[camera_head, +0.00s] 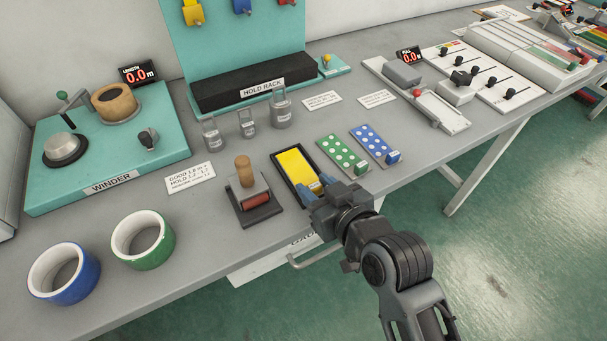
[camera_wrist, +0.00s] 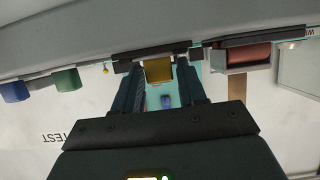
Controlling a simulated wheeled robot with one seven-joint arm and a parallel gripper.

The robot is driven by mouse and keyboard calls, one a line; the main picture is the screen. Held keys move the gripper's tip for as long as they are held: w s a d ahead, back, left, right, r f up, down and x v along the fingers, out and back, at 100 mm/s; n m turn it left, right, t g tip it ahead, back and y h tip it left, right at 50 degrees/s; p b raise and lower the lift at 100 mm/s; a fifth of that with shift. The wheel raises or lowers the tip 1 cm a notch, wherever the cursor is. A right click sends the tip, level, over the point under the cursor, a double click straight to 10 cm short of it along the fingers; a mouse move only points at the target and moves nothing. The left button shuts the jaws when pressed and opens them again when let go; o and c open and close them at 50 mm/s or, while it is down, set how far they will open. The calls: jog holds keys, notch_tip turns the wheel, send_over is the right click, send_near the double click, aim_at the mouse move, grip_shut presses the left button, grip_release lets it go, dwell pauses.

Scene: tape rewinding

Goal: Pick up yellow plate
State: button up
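The yellow plate (camera_head: 298,168) lies in a black tray (camera_head: 276,165) near the front edge of the bench. In the wrist view its yellow end (camera_wrist: 158,70) shows between the fingers. My gripper (camera_head: 317,186) is at the near end of the tray, at the bench edge. In the wrist view my gripper (camera_wrist: 161,82) has its two fingers apart, one on each side of the yellow end. I cannot tell whether either finger touches it. The near end of the plate is partly hidden by the gripper in the head view.
A green dotted plate (camera_head: 343,156) and a blue dotted plate (camera_head: 375,143) lie right of the tray. A stand with a red roller (camera_head: 256,201) is close on the left. Metal weights (camera_head: 247,124) stand behind. Blue (camera_head: 64,273) and green (camera_head: 142,240) tape rolls lie at left.

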grip_shut()
jog(key=shift+r, duration=0.2)
